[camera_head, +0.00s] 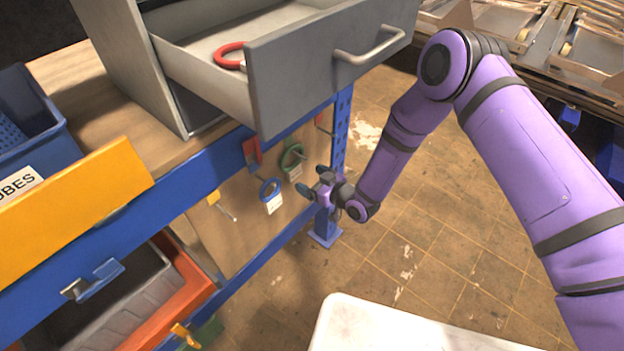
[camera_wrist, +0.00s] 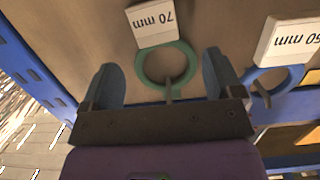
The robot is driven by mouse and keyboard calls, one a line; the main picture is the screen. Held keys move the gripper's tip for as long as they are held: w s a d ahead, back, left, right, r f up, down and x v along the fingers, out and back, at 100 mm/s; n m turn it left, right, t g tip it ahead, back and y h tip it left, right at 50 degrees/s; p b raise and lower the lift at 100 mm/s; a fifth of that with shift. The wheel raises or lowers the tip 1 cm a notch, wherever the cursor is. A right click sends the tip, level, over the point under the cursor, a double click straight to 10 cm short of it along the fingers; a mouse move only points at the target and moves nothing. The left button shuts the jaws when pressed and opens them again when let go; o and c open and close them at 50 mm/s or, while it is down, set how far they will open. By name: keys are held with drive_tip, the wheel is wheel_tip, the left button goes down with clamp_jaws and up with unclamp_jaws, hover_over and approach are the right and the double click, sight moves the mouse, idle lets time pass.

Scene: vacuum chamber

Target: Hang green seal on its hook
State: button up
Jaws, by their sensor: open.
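The green seal (camera_head: 286,158) is a ring with a white tag, hanging against the board under the workbench in the head view. In the wrist view the green seal (camera_wrist: 141,67) shows close up, with its tag reading 70 mm upside down. A thin hook (camera_wrist: 170,89) crosses its rim, and the ring appears to hang on it. My gripper (camera_head: 312,181) is just right of and below the seal in the head view. In the wrist view my gripper (camera_wrist: 162,66) is open, one finger on each side of the ring, with visible gaps; nothing is held.
A blue ring (camera_head: 265,189) with a 60 mm tag hangs beside the green seal, close to one finger. A red ring (camera_head: 226,49) lies in the open drawer (camera_head: 318,68) above. A blue bench post (camera_head: 338,140) stands near my gripper.

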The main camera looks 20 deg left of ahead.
drive_tip(key=v, duration=1)
drive_tip(key=shift+d+r, duration=0.15)
drive_tip(key=shift+d, duration=0.15)
drive_tip(key=shift+s, duration=0.1)
